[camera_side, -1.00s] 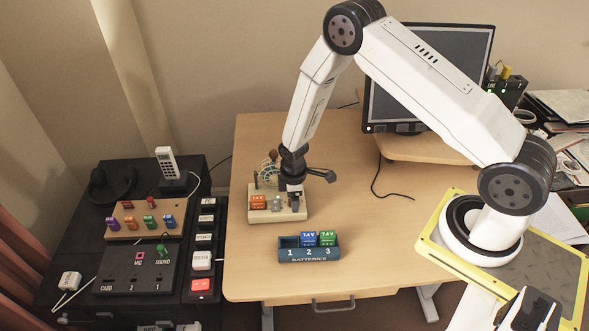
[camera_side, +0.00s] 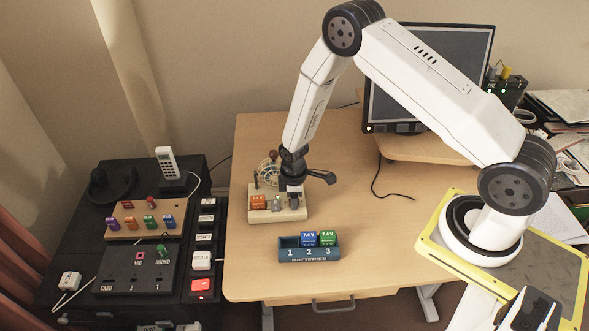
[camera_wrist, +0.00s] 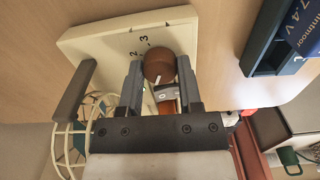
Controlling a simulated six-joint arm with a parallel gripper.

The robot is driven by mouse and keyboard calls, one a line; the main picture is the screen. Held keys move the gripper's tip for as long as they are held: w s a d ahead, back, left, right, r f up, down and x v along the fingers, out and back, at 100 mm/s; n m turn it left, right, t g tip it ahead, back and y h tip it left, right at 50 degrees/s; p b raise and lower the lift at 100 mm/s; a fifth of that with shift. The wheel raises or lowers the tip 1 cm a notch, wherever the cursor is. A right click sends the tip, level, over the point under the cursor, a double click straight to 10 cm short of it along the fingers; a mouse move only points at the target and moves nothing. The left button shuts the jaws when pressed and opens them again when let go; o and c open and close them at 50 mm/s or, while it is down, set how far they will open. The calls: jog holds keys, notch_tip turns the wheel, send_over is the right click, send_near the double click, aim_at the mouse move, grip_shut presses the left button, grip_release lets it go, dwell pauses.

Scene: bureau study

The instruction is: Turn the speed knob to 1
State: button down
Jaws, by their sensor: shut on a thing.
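A cream board (camera_side: 290,214) on the desk carries the speed knob, an orange battery block (camera_side: 258,202) and a small caged fan (camera_side: 268,170). In the wrist view, the round brown speed knob (camera_wrist: 158,66) sits between the two grey fingers of my gripper (camera_wrist: 160,84), which is shut on it. A short pale mark shows at the knob's near edge. Digits 2 and 3 are printed on the board (camera_wrist: 92,40) beyond the knob; I cannot make out a 1. In the side view, my gripper (camera_side: 292,192) is over the board's right part and hides the knob.
A blue battery holder (camera_side: 309,254) with blue and green batteries stands in front of the board. A dark lever (camera_wrist: 75,90) stands near the fan cage (camera_wrist: 80,135). A monitor (camera_side: 430,75) is at the back. The desk right of the board is clear.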

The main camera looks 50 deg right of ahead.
jog(key=m, duration=0.4)
jog(key=shift+m, duration=2.3)
jog(key=shift+c, duration=1.4)
grip_release()
jog(key=shift+r, duration=0.15)
jog(key=shift+r, duration=3.8)
